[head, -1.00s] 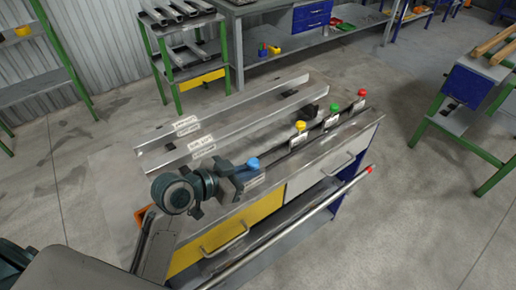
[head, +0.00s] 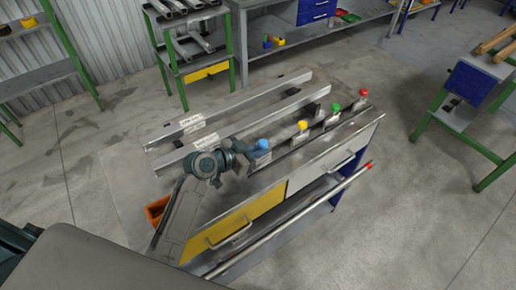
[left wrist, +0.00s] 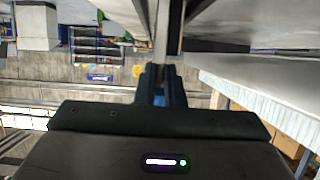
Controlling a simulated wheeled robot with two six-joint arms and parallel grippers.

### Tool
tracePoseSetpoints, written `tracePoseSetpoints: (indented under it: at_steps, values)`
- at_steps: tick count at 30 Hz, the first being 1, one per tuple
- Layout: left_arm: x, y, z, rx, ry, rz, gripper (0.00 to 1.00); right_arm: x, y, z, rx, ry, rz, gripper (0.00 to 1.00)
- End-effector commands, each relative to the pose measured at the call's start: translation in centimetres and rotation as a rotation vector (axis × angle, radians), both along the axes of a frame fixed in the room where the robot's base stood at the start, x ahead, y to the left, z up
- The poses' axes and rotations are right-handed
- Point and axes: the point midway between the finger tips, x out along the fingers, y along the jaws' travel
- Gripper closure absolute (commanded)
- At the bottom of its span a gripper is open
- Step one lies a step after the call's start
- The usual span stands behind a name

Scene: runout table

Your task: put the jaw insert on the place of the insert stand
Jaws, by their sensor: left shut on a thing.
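My left gripper (head: 250,152) reaches over the left part of the runout table (head: 310,170) and is shut. A blue-topped piece with a pale plate below it (head: 262,145) is at its fingertips, and I take it to be the jaw insert. In the left wrist view, the blue fingers (left wrist: 162,88) are closed together, with a narrow grey upright strip just beyond them. The insert stand and its place are not clearly distinguishable, and I cannot tell whether the held piece touches a support. My right gripper is not in view.
Yellow (head: 303,125), green (head: 335,106) and red (head: 364,92) knobs stand in a row to the right, near pale plates. Two long metal rails (head: 240,107) lie behind. An orange bin (head: 156,210) is at the left end. A handrail (head: 290,222) runs along the front.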

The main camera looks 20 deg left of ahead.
Motion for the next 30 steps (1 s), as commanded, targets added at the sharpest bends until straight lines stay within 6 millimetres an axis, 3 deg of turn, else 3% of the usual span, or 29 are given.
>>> tracePoseSetpoints:
  at_steps: [6, 7, 10, 21, 30]
  values:
    - [0.0, 0.0, -0.2, -0.001, -0.003, 0.0, 1.0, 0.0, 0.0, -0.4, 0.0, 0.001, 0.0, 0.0]
    - [0.0, 0.0, -0.2, 0.0, 0.0, 0.0, 0.88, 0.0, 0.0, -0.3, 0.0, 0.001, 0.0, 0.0]
    - [0.0, 0.0, -0.2, 0.0, 0.0, 0.0, 0.69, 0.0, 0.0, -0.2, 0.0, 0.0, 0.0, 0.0]
    - [-0.2, 0.1, 0.1, 0.001, 0.0, 0.0, 0.69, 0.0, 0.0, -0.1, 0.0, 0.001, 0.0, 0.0]
    - [-3.9, 3.1, 1.5, 0.008, -0.001, -0.001, 0.69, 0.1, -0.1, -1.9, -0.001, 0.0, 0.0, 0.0]
